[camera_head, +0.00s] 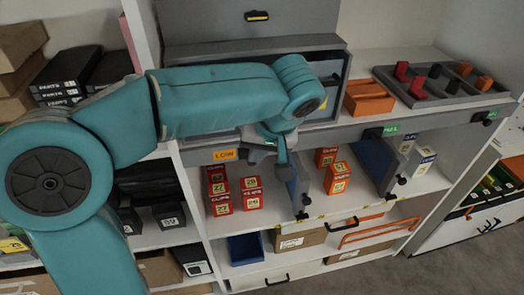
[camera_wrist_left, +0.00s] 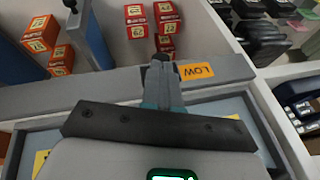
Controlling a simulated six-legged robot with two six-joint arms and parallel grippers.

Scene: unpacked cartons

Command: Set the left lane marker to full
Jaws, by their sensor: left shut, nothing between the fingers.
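The left lane marker (camera_head: 225,155) is an orange tag reading LOW on the grey shelf rail, left of my gripper. In the left wrist view the LOW marker (camera_wrist_left: 196,72) appears upside down, just right of my fingertips. My left gripper (camera_head: 281,151) is shut and empty, at the rail and apart from the tag in the picture. Its closed fingers also show in the wrist view (camera_wrist_left: 163,72). Whether they touch the rail is unclear. A green marker (camera_head: 390,131) sits farther right on the rail. My right gripper is not in view.
Red cartons (camera_head: 251,193) stand in the lane below the rail, with more (camera_head: 337,178) past a dark divider (camera_head: 299,185). A grey tray (camera_head: 440,83) with red, black and orange pieces and an orange bin (camera_head: 368,98) lie on the counter.

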